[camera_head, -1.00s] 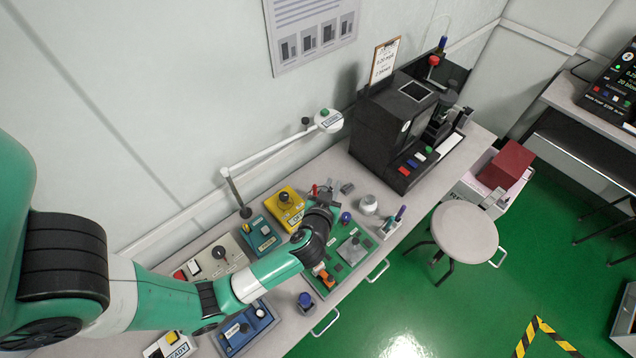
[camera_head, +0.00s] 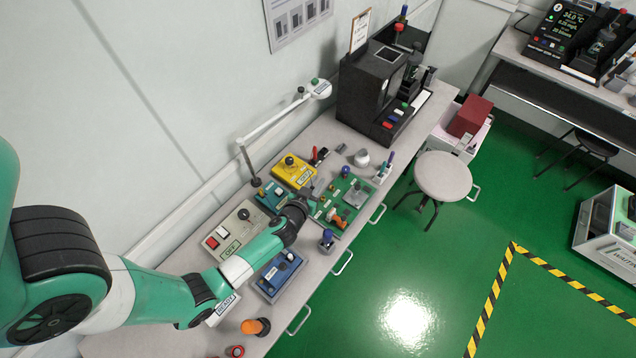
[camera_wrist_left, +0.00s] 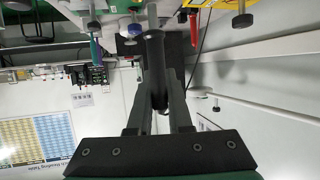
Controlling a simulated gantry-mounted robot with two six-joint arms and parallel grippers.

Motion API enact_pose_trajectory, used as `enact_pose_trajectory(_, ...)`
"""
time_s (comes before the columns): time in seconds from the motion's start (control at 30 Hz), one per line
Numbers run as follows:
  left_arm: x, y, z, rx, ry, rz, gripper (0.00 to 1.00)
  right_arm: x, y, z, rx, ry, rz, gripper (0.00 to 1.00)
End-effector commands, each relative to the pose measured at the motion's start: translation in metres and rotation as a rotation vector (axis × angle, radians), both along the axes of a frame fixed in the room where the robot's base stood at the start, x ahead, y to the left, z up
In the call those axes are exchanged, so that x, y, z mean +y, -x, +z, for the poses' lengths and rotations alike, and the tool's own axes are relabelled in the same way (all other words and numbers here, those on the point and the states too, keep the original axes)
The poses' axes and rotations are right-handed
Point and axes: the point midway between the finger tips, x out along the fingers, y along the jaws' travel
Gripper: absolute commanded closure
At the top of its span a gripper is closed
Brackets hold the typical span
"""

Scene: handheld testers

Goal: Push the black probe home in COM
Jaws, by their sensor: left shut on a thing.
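My left gripper (camera_head: 308,200) reaches over the bench between the yellow tester (camera_head: 293,173) and the green board (camera_head: 345,207). In the left wrist view its fingers (camera_wrist_left: 158,70) are shut on a dark cylindrical thing, apparently the black probe (camera_wrist_left: 153,45). The probe's tip is hidden, so I cannot tell whether it touches a socket. A red probe (camera_head: 319,155) stands beside the yellow tester, and a red one also shows in the left wrist view (camera_wrist_left: 193,28). The COM label cannot be read. My right gripper is not in view.
A teal tester (camera_head: 266,195), a pale tester with a dial (camera_head: 232,236) and a blue tester (camera_head: 280,280) stand close around my arm. A white lamp arm (camera_head: 275,123) rises behind. A black machine (camera_head: 365,95) stands farther right. A stool (camera_head: 443,176) stands in front.

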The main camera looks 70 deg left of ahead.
Motion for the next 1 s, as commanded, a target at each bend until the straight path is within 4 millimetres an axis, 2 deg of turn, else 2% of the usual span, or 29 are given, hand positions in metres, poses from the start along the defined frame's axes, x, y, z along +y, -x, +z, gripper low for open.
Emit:
enact_pose_trajectory(0.17,0.0,0.0,0.004,0.001,0.0,0.0,1.0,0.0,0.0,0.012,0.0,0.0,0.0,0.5)
enact_pose_trajectory(0.3,0.0,0.0,-0.016,0.001,-0.001,0.0,1.0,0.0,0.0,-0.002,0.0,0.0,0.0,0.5)
enact_pose_trajectory(0.5,0.0,0.0,-0.037,0.001,-0.001,0.001,1.0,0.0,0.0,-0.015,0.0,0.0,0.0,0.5)
enact_pose_trajectory(0.7,0.0,0.0,-0.045,0.0,0.0,-0.001,1.0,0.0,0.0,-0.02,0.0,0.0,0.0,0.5)
enact_pose_trajectory(1.0,0.0,0.0,-0.045,-0.001,0.0,0.0,1.0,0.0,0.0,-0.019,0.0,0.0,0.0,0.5)
